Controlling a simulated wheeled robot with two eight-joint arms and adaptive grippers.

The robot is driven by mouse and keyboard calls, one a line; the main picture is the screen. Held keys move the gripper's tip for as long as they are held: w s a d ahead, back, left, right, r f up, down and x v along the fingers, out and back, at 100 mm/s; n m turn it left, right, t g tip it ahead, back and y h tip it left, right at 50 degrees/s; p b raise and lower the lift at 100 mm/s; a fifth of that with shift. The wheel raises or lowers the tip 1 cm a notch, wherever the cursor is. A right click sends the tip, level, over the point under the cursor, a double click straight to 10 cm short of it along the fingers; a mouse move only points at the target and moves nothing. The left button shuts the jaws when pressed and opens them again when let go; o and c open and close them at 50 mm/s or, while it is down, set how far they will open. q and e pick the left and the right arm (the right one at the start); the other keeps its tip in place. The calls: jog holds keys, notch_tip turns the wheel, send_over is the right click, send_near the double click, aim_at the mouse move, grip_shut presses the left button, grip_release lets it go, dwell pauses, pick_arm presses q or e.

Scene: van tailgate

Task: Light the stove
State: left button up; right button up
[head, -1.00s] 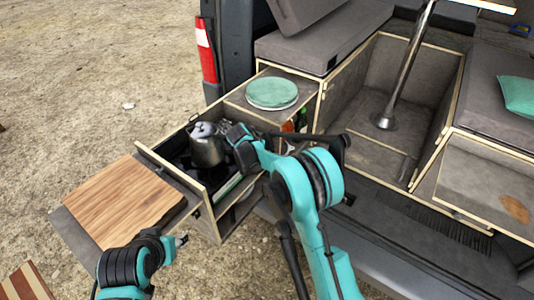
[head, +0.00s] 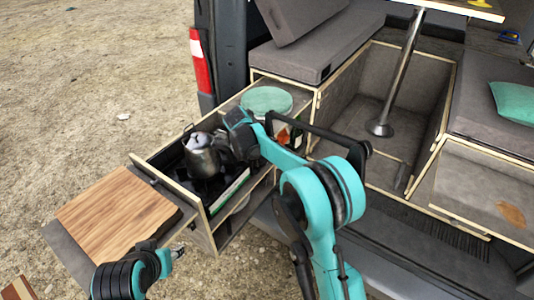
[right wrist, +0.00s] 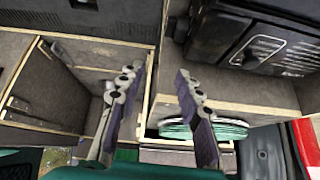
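The dark stove (head: 212,188) sits inside the pulled-out drawer at the van's left rear corner. A grey metal pot (head: 201,155) stands on it; the stove's knob cannot be made out. My right arm reaches over the drawer's right side, its wrist close to the pot, and hides part of the stove. My right gripper (right wrist: 157,78) shows in the right wrist view with its two fingers wide apart and nothing between them. My left gripper (head: 178,251) is low in the head view, in front of the wooden board; its fingers are too small to read.
A wooden board (head: 118,212) lies on the shelf extending from the drawer front (head: 170,188). Green plates (head: 267,101) sit behind the drawer, beside my right arm. A metal table post (head: 398,75) stands in the open bin to the right. Sandy ground at left is free.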

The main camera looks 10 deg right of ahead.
jog(key=shift+o, duration=0.8)
notch_tip(320, 180, down, 6)
jog(key=s+d+m+g+y, duration=0.1)
jog(key=d+m+y, duration=0.1)
jog(key=m+y, duration=0.1)
jog(key=shift+s+d, duration=0.15)
jog(key=shift+s, duration=0.25)
notch_tip(320, 180, down, 5)
jog(key=s+d+m+y, duration=0.2)
jog(key=m+y, duration=0.5)
jog(key=m, duration=0.1)
jog(key=d+r+m+t+y, duration=0.3)
jog(key=d+m+t+y, duration=0.15)
jog(key=m, duration=0.25)
jog(key=b+x, duration=0.2)
jog(key=x, duration=0.6)
jog(key=shift+r+b, duration=0.3)
jog(key=shift+b, duration=0.05)
jog(key=shift+t+y, duration=0.25)
jog(key=c, duration=1.2)
